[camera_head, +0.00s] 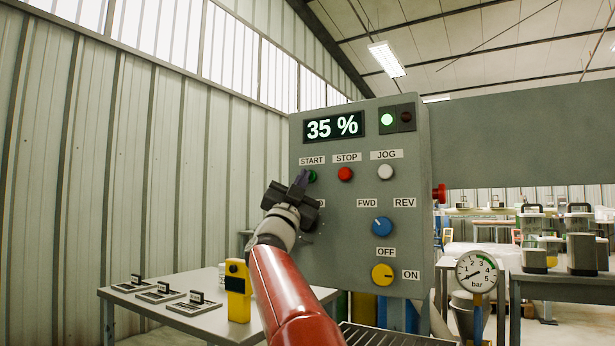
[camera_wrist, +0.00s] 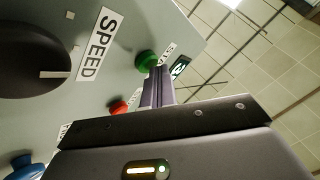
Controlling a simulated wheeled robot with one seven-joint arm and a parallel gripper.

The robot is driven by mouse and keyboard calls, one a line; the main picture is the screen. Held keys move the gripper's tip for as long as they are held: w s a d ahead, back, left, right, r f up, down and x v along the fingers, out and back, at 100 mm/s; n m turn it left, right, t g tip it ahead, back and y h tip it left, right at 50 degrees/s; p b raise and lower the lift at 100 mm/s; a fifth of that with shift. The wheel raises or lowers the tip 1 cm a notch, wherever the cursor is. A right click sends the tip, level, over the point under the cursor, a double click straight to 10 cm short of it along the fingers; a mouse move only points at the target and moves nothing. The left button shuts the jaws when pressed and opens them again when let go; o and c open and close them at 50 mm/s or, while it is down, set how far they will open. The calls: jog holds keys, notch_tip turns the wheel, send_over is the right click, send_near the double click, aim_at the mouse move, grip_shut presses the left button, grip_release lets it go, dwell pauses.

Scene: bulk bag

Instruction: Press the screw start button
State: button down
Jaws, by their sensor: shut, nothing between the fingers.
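The green start button (camera_head: 312,176) sits under the START label on the grey control panel (camera_head: 340,240).
The red STOP button (camera_head: 345,174) and white JOG button (camera_head: 386,172) sit to the right. A blue knob (camera_head: 382,226) and yellow knob (camera_head: 382,274) are below. The SPEED dial (camera_wrist: 35,68) is beside my gripper. A table (camera_head: 200,318) stands at the lower left.

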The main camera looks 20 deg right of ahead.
jog(key=shift+a, duration=0.1)
jog(key=shift+s+a+b, duration=0.35)
jog(key=shift+s+a, duration=0.15)
jog(key=shift+a, duration=0.15)
jog(key=shift+s+a+b, duration=0.4)
jog(key=shift+s+a, duration=0.3)
jog(key=shift+a, duration=0.35)
jog(key=shift+s+a+b, duration=0.35)
jog(key=shift+s+a, duration=0.35)
jog(key=shift+a, duration=0.35)
jog(key=shift+y, duration=0.3)
